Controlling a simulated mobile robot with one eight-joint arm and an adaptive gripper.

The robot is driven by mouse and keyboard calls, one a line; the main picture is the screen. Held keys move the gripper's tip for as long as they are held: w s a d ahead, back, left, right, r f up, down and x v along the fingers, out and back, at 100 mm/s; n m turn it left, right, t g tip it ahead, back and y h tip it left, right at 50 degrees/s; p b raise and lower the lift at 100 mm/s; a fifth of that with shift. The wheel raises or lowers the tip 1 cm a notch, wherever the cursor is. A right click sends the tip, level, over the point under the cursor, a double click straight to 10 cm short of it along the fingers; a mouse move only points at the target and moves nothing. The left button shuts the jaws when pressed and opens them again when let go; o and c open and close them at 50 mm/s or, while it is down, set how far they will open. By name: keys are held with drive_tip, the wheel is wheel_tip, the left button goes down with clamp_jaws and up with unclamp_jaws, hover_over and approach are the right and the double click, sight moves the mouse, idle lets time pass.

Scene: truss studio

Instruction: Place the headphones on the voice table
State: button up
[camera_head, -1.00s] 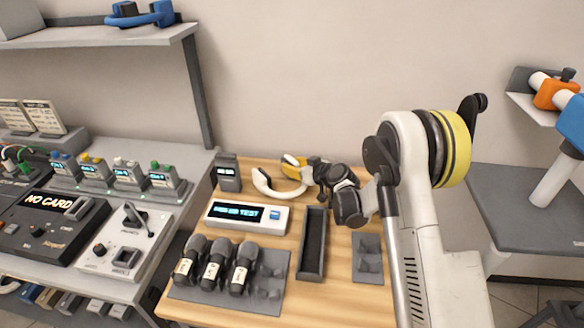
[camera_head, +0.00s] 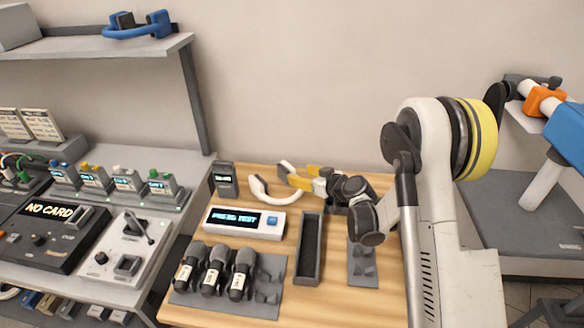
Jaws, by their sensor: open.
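My gripper (camera_head: 302,180) reaches in from the right at the table's back. It is open, with yellow parts beside the headphones' right end. I cannot tell whether it touches them, and that end is partly hidden. A second, blue pair of headphones (camera_head: 158,26) rests on the grey shelf at the upper left, away from my gripper.
The wooden table also holds a white display unit (camera_head: 244,222), a small dark box (camera_head: 224,180), several dark microphones (camera_head: 213,270) in a grey tray, an empty dark trough (camera_head: 309,250) and a grey pad (camera_head: 362,268). A console desk (camera_head: 120,215) stands left.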

drive_tip(key=s+d+r+m+g+h, duration=0.1)
drive_tip(key=s+d+r+m+h, duration=0.1)
drive_tip(key=s+r, duration=0.65)
drive_tip(key=s+d+r+m+g+h, duration=0.1)
drive_tip(key=s+d+r+g, duration=0.1)
drive_tip(key=s+r, duration=0.65)
drive_tip(key=s+d+m+h, duration=0.2)
drive_tip(key=s+d, duration=0.1)
drive_tip(key=s, duration=0.7)
drive_tip(key=s+d+r+m+g+h, duration=0.1)
drive_tip(key=s+d, duration=0.3)
drive_tip(key=s, duration=0.7)
drive_tip(key=shift+s+r+m+h+p, duration=0.15)
drive_tip(key=shift+s+m+h+p, duration=0.25)
drive_tip(key=shift+h, duration=0.4)
drive_tip(key=shift+w, duration=0.15)
